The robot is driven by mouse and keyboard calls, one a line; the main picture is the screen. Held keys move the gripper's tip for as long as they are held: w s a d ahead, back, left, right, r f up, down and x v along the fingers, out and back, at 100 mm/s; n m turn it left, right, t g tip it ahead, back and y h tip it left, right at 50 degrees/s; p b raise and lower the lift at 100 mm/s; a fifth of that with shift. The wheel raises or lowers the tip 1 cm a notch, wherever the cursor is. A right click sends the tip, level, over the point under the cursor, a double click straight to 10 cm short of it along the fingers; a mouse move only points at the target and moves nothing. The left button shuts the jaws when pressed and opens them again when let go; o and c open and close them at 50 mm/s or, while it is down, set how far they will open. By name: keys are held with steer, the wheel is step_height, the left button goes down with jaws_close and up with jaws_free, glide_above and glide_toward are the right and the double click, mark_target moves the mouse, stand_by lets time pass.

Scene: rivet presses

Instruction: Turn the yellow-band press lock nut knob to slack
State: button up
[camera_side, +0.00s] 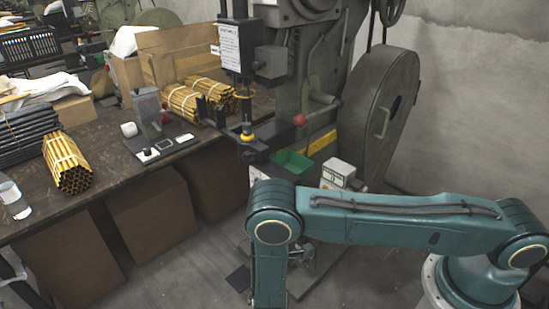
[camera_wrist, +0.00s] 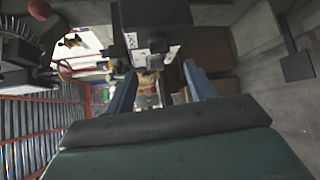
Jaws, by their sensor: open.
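The grey-green press (camera_side: 330,70) stands at the centre of the side view, with a yellow band (camera_side: 322,143) on its lower frame. A yellow ring (camera_side: 247,137) sits on its vertical spindle, and a red ball knob (camera_side: 299,119) is to the right of that. I cannot tell for sure which part is the lock nut knob. In the side view my gripper is out of sight below the frame edge. In the wrist view my gripper (camera_wrist: 160,75) is open, its two blue fingers apart with nothing clearly held between them. Two red balls (camera_wrist: 40,10) (camera_wrist: 65,70) show at the upper left there.
A green bin (camera_side: 293,163) and a small white box (camera_side: 338,172) sit low on the press. A large flywheel (camera_side: 380,110) is at the right. The bench (camera_side: 110,165) at left bears bundled tubes (camera_side: 67,165). A dark box (camera_wrist: 155,25) is ahead in the wrist view.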

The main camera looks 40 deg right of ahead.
steer(key=x, duration=0.9)
steer(key=c, duration=1)
